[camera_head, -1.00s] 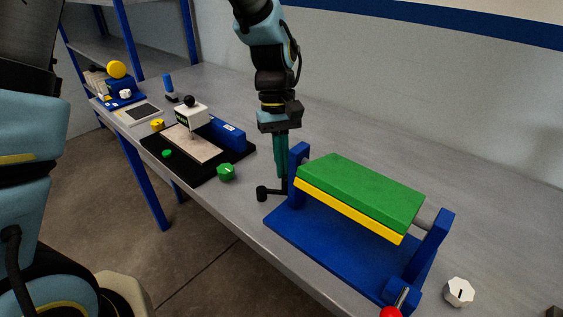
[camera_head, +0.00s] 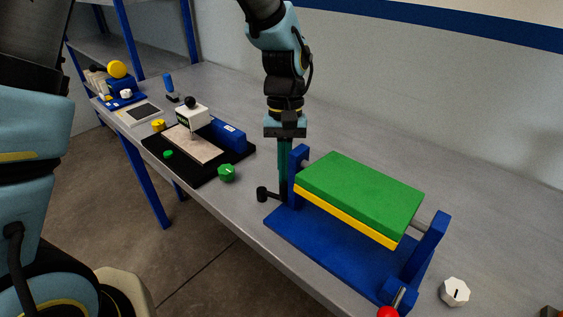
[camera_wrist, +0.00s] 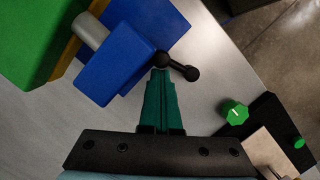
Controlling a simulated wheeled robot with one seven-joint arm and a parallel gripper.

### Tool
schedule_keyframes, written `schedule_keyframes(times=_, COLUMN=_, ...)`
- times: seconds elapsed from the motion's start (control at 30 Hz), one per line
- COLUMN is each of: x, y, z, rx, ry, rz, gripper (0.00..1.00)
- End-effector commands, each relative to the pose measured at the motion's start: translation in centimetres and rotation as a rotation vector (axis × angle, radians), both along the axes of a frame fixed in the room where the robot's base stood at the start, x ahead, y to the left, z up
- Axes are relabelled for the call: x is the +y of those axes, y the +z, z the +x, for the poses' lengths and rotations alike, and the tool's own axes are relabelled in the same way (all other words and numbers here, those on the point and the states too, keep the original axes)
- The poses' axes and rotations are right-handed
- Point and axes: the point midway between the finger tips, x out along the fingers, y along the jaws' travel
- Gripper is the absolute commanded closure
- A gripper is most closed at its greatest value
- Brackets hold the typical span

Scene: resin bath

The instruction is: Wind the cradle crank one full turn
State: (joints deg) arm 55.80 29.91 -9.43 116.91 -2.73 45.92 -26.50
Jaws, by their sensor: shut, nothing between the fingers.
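The cradle has a blue base and blue end posts (camera_head: 428,243). A green block (camera_head: 362,190) with a yellow layer under it lies tilted between the posts. The black crank (camera_head: 265,194) sticks out at the left post, its knob toward the table's front edge. In the wrist view the crank (camera_wrist: 179,68) is a short black arm with a round end at each side. My gripper (camera_head: 284,196) points down beside the left post, its green fingers shut with nothing between them. In the wrist view the fingertips (camera_wrist: 160,72) are close by the crank's arm; I cannot tell if they touch it.
A red-knobbed lever (camera_head: 389,311) is at the cradle's front right, with a white knob (camera_head: 455,291) beside it. A green knob (camera_head: 227,173) and a black tray (camera_head: 207,174) stand to the left. The table behind the cradle is clear.

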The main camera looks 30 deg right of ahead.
Motion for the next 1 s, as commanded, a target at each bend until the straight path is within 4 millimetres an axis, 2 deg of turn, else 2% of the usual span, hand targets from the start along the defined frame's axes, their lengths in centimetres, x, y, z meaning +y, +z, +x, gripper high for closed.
schedule_keyframes(times=0.33, x=0.51, y=0.03, z=-0.73, rx=0.0, ry=0.004, rz=0.0, gripper=1.0)
schedule_keyframes(times=1.0, x=0.61, y=0.01, z=-0.81, rx=0.0, ry=0.005, rz=-0.001, gripper=1.0)
